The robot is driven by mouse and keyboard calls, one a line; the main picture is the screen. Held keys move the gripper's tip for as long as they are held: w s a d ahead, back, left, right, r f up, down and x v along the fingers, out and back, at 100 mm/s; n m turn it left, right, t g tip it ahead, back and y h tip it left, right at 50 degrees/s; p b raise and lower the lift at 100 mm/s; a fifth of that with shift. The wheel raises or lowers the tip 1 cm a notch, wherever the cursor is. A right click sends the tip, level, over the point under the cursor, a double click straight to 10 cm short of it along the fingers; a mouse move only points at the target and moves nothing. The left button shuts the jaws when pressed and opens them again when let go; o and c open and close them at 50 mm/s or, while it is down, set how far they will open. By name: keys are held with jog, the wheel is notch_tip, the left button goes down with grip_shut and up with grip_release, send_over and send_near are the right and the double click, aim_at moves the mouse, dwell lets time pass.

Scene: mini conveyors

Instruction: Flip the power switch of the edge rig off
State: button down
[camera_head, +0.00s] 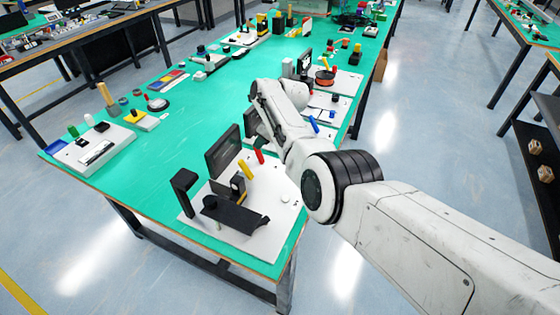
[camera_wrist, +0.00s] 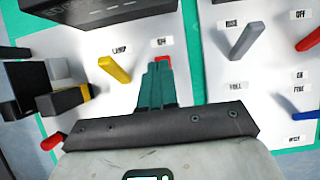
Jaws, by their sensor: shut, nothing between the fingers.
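The near rig is a white board (camera_head: 270,185) at the table's front corner, with a dark screen, a yellow lever (camera_head: 245,168) and a red switch (camera_head: 259,157). In the wrist view, the red switch (camera_wrist: 163,60) shows just beyond my fingertips, beneath a small label that appears to read OFF. The yellow lever (camera_wrist: 115,68) stands to its left. My gripper (camera_wrist: 160,68) is shut and empty, its teal fingers together and overlapping the switch. They hide most of it, so contact and its exact tilt cannot be told. In the head view my arm hides the fingertips.
A black stand (camera_head: 184,190) and a dark screen (camera_head: 223,150) rise on the near board. A neighbouring board carries a grey lever (camera_wrist: 243,42), a red lever (camera_wrist: 308,40) and a blue lever (camera_wrist: 301,115). The green tabletop (camera_head: 150,175) left of the rig is clear.

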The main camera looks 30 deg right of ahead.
jog(key=shift+a+f, duration=0.1)
jog(key=shift+f, duration=0.05)
jog(key=shift+w+r+p, duration=0.1)
jog(key=shift+r+p, duration=0.7)
jog(key=shift+r, duration=0.15)
jog(key=s+d+f+p+v, duration=0.1)
jog(key=p+v, duration=0.3)
jog(key=v, duration=0.9)
